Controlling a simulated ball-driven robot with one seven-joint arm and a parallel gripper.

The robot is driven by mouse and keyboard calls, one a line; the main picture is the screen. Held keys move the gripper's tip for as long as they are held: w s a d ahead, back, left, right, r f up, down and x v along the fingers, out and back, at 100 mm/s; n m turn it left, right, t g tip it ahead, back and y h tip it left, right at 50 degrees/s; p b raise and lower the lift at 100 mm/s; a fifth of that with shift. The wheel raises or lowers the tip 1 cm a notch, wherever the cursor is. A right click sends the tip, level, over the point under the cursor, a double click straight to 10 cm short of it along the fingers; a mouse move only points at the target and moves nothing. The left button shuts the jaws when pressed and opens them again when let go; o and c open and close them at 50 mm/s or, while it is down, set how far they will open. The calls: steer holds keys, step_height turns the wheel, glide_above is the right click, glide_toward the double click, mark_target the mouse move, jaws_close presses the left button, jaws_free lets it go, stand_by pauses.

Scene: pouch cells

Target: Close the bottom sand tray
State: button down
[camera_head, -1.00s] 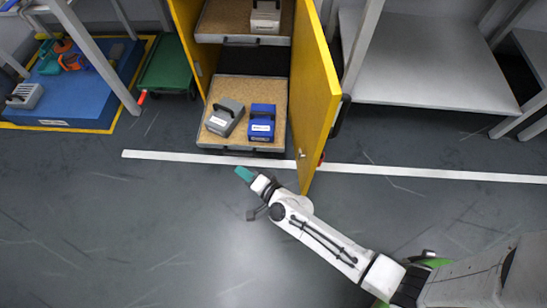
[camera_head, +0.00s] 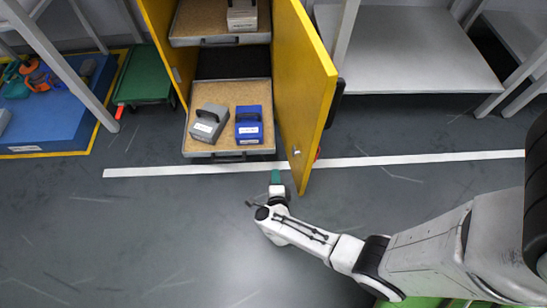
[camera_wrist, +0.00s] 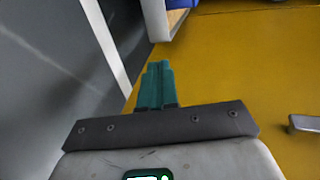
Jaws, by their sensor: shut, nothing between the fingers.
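The bottom sand tray (camera_head: 256,91) is pulled out of the yellow cabinet, with a dark handle on its front edge. A grey case (camera_head: 207,122) and a blue case (camera_head: 249,124) stand on its sand. My gripper (camera_head: 275,177) is shut and empty, its teal fingers just in front of the tray's right front corner, near the open yellow door (camera_head: 306,90). In the wrist view the teal fingers (camera_wrist: 156,82) are together, in front of the yellow door panel (camera_wrist: 235,70). A small part of the tray's corner and the blue case shows at the top.
An upper sand tray (camera_head: 190,22) with a light grey case is also out. The yellow door stands open right of the trays. A green cart (camera_head: 143,75) and a blue platform (camera_head: 45,115) are at left. The floor in front is clear.

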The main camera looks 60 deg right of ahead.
mark_target(274, 149)
steer(key=b+x, duration=0.1)
steer(key=x, duration=0.2)
steer(key=b+x, duration=0.1)
steer(key=x, duration=0.1)
steer(key=b+x, duration=0.1)
steer(key=x, duration=0.2)
steer(key=shift+w+d+r+b, duration=0.2)
steer(key=shift+d+b, duration=0.15)
steer(key=shift+b, duration=0.05)
steer(key=shift+w+d, duration=0.25)
steer(key=shift+d, duration=0.05)
steer(key=shift+r, duration=0.1)
